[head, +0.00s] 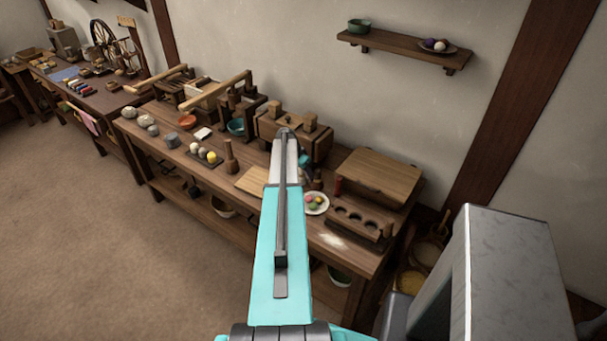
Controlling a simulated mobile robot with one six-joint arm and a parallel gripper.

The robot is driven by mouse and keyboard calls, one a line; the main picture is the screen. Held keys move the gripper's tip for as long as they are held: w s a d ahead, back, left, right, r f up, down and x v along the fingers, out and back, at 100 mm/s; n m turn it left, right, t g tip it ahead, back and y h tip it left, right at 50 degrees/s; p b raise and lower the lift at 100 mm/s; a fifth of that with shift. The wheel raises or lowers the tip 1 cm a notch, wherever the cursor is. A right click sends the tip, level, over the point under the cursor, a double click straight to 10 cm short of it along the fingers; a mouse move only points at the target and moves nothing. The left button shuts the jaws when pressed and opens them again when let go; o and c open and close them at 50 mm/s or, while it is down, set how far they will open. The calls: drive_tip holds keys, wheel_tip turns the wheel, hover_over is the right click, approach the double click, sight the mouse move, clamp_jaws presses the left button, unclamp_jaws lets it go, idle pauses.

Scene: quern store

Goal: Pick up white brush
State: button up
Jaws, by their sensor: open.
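I cannot make out a white brush for certain. A small flat white object (203,133) lies on the long wooden workbench (172,178), left of the middle, but it is too small to tell what it is. My turquoise arm reaches up the middle of the head view and covers part of the bench. I cannot pick out my gripper; a bit of turquoise shows just behind the arm's far end, and the jaws do not show.
The bench holds a row of colored balls (204,154), a plate of colored balls (316,203), a wooden board (379,178) and a block with round hollows (358,224). A wall shelf (400,47) hangs behind. Open floor (90,240) lies left.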

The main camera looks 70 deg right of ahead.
drive_tip(key=shift+f, duration=0.1)
idle(0.3)
drive_tip(key=c, duration=1.2)
drive_tip(key=shift+r, duration=0.2)
drive_tip(key=shift+r+b, duration=1.7)
drive_tip(key=shift+r, duration=3.15)
